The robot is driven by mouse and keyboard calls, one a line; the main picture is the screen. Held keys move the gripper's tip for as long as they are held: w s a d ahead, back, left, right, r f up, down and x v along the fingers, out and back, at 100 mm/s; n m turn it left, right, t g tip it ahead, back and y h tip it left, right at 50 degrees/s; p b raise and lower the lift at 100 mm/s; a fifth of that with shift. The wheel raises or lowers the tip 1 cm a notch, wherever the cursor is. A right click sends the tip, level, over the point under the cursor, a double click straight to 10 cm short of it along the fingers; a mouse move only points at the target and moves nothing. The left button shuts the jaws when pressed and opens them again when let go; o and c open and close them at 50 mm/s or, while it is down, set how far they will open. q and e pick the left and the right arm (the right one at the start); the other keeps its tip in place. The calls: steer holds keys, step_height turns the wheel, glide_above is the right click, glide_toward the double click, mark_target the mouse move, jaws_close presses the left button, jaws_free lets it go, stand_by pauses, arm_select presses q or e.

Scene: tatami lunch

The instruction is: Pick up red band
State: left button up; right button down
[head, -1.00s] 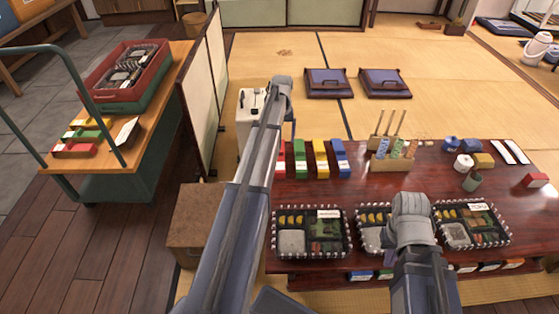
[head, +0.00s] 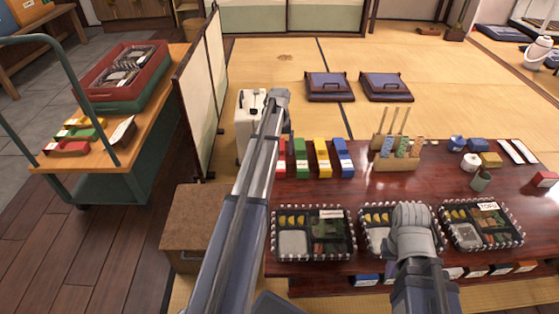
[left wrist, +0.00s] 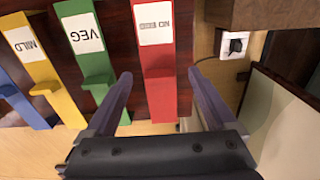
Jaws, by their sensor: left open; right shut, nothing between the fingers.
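The red band (left wrist: 158,90) bears a white label and fills the middle of the left wrist view. In the head view a narrow strip of it (head: 281,162) shows beside my left arm, which hides the rest. My left gripper (left wrist: 160,74) is open, one finger on each side of the red band in the picture. I cannot tell whether the fingers touch it. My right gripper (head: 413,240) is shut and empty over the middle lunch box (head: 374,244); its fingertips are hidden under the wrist.
Green (head: 301,160), yellow (head: 322,160) and blue (head: 343,160) bands lie right of the red one on the dark table (head: 440,182). A wooden holder (head: 397,164) and lunch boxes share the table. A cart (head: 150,125) and folding screen (head: 202,90) stand left.

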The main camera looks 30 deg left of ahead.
arm_select(q)
steer(key=shift+f, duration=0.75)
steer(key=shift+r, duration=0.1)
arm_select(e)
steer(key=shift+f, duration=0.7)
arm_select(q)
steer(key=c, duration=0.9)
steer(key=shift+r, duration=0.1)
arm_select(e)
steer(key=shift+r, duration=0.1)
